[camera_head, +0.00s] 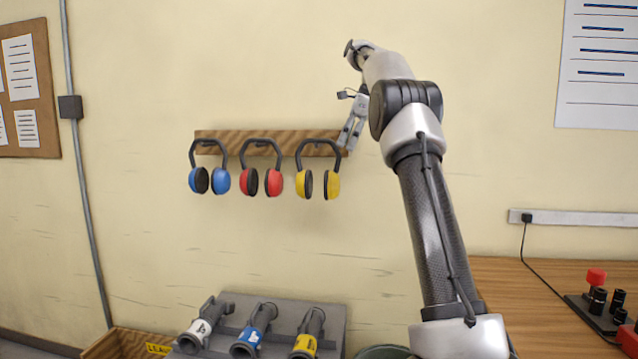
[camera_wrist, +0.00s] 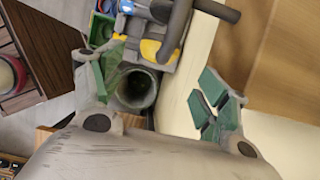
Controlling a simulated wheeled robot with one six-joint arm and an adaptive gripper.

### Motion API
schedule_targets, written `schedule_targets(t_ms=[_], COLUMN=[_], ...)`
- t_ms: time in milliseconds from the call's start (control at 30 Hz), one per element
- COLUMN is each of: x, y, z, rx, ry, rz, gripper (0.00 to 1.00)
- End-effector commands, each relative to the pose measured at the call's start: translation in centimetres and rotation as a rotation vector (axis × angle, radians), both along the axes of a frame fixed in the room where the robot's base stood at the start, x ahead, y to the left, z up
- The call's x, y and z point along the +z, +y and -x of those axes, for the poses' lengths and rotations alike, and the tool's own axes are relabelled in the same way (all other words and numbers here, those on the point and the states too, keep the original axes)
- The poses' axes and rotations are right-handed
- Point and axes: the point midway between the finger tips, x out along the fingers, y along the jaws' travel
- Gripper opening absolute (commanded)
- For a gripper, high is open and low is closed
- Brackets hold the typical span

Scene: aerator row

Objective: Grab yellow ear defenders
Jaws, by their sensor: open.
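The yellow ear defenders (camera_head: 332,186) hang by their dark headband at the right end of a wooden rail (camera_head: 225,134), next to red ones. My gripper (camera_head: 350,136) is at the rail's right end, pointing down, just right of and slightly above the yellow cups. It is open and empty. In the wrist view its green-padded fingers (camera_wrist: 158,90) are spread wide. Whether any finger touches the rail is not clear.
Red (camera_head: 273,182) and blue ear defenders (camera_head: 220,181) hang to the left. Below stands a grey rack (camera_head: 335,318) with several labelled tubular tools. A wooden bench (camera_head: 530,300) with a red-knobbed device (camera_head: 596,277) is at right. The wall above the rail is clear.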

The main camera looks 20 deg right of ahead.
Motion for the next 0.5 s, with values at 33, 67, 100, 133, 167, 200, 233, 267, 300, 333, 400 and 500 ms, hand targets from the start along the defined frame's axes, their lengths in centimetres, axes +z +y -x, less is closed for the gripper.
schedule_targets(t_ms=[33, 67, 100, 133, 167, 200, 233, 267, 300, 333, 400, 500], x=[-0.8, -1.4, -2.0, -2.5, -3.0, -3.4, -3.8, -4.0, -4.2, -4.4, -4.9, -6.3], y=[0.4, 0.6, 0.8, 0.9, 1.0, 1.2, 1.3, 1.4, 1.5, 1.5, 1.7, 2.1], z=[-0.1, -0.2, -0.3, -0.4, -0.6, -0.7, -0.8, -0.9, -0.9, -1.0, -1.1, -1.4], rx=[0.002, 0.002, 0.001, 0.001, 0.001, 0.001, 0.002, 0.002, 0.002, 0.003, 0.003, 0.003], ry=[0.003, 0.004, 0.003, 0.003, 0.003, 0.002, 0.002, 0.001, 0.000, 0.000, 0.000, 0.001], rz=[-0.001, 0.000, 0.000, 0.001, 0.000, 0.001, 0.001, 0.002, 0.002, 0.002, 0.002, 0.002], gripper=[0.75, 0.75, 0.75, 0.75, 0.75, 0.75, 0.75, 0.75, 0.75, 0.75, 0.75, 0.75])
